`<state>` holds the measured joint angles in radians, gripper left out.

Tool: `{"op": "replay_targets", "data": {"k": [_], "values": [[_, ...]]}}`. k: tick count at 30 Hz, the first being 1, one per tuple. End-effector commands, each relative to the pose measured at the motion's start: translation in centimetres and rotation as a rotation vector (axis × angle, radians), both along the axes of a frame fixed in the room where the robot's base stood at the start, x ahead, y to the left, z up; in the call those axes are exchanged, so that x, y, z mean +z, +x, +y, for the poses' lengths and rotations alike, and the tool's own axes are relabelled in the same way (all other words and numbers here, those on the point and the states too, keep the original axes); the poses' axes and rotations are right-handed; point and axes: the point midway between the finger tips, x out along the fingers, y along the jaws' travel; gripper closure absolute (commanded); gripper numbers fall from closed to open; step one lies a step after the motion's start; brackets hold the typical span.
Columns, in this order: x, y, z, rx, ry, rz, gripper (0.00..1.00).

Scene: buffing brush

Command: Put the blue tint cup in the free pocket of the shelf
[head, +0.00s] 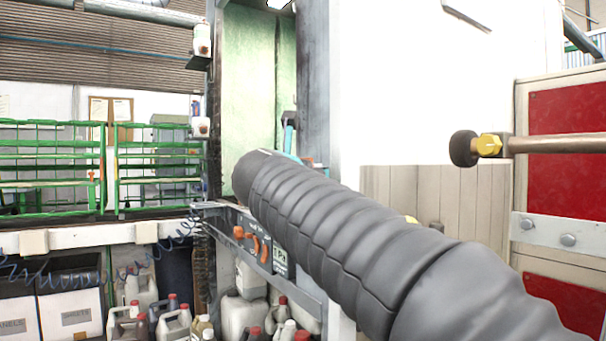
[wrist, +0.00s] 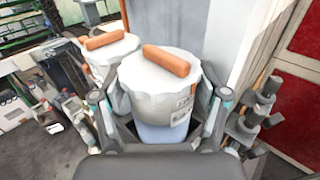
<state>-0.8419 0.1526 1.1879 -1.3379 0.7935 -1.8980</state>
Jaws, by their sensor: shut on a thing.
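In the wrist view a cup with a pale blue lower part, the blue tint cup (wrist: 158,98), stands between the fingers of my gripper (wrist: 161,104). It has a pale scalloped lid with an orange-brown bar across it and a label on its right side. My gripper is shut on its sides. A similar lidded cup (wrist: 102,52) shows just behind it to the left. In the head view a thick dark ribbed sleeve hides most of the shelf area, and I cannot make out the held cup there. I cannot see a free pocket in either view.
Dark stacked fittings (wrist: 252,118) stand close to the right finger. A red-panelled cabinet (head: 567,120) is at the right, with a knobbed rod (head: 490,145) before it. Jugs (head: 240,315) crowd the space below the shelf edge. Green railings (head: 55,165) are at the far left.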

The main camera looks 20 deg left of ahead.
Motion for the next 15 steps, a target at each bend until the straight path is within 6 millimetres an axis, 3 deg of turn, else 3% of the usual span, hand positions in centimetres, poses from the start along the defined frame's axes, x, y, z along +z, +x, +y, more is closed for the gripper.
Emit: {"op": "replay_targets", "data": {"k": [1, 4, 15], "values": [[0.08, -0.02, -0.02, 0.0, 0.001, -0.001, 0.22], [0.07, -0.02, -0.02, 0.0, 0.0, -0.001, 0.0], [0.0, -0.15, 0.0, 0.0, 0.0, 0.0, 0.0]]}}
